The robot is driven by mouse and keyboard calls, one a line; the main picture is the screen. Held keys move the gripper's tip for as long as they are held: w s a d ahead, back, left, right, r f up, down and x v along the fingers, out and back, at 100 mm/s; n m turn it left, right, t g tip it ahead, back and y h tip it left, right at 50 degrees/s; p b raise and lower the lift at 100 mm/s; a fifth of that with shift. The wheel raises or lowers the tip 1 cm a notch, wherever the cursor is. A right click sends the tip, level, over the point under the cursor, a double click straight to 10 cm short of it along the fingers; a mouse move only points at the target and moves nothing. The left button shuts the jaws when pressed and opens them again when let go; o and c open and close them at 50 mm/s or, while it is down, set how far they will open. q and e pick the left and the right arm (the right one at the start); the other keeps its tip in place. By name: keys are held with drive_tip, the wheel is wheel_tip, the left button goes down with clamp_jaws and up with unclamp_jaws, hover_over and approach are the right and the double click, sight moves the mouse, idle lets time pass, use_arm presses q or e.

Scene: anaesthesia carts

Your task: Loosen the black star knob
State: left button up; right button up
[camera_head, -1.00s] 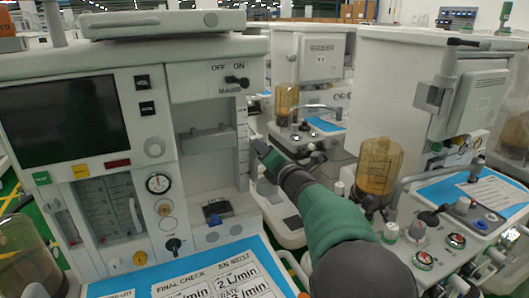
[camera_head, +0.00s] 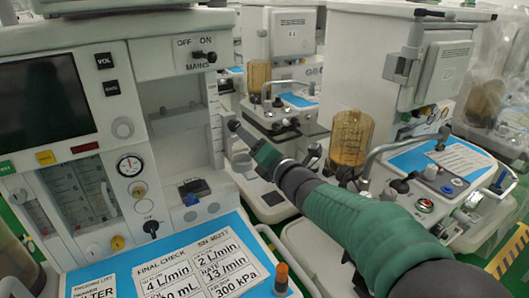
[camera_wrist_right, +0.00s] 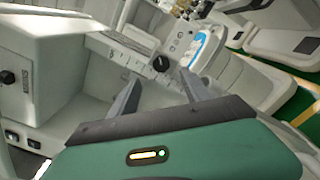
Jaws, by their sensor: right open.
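A black knob (camera_head: 151,227) sits low on the front panel of the left cart, under a round gauge. In the right wrist view a dark knob (camera_wrist_right: 160,63) shows beyond and between my fingertips, on a pale panel; I cannot tell whether it is the same one. Its star shape is too small to make out. My right gripper (camera_head: 235,128) is in front of the left cart's right edge, up and to the right of the panel knob and apart from it. In the wrist view its two fingers (camera_wrist_right: 160,92) are spread with nothing between them. My left gripper is not in view.
Another black knob (camera_head: 204,55) is at the MAINS switch. The cart's work surface carries a blue sheet (camera_head: 120,278) with white labels and an orange-topped post (camera_head: 281,278). Other carts (camera_head: 385,80) stand behind and right. An amber canister (camera_head: 350,138) is behind my right arm.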

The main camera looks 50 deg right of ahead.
drive_tip(key=p+v, duration=0.3)
drive_tip(key=v, duration=0.4)
drive_tip(key=shift+a, duration=0.1)
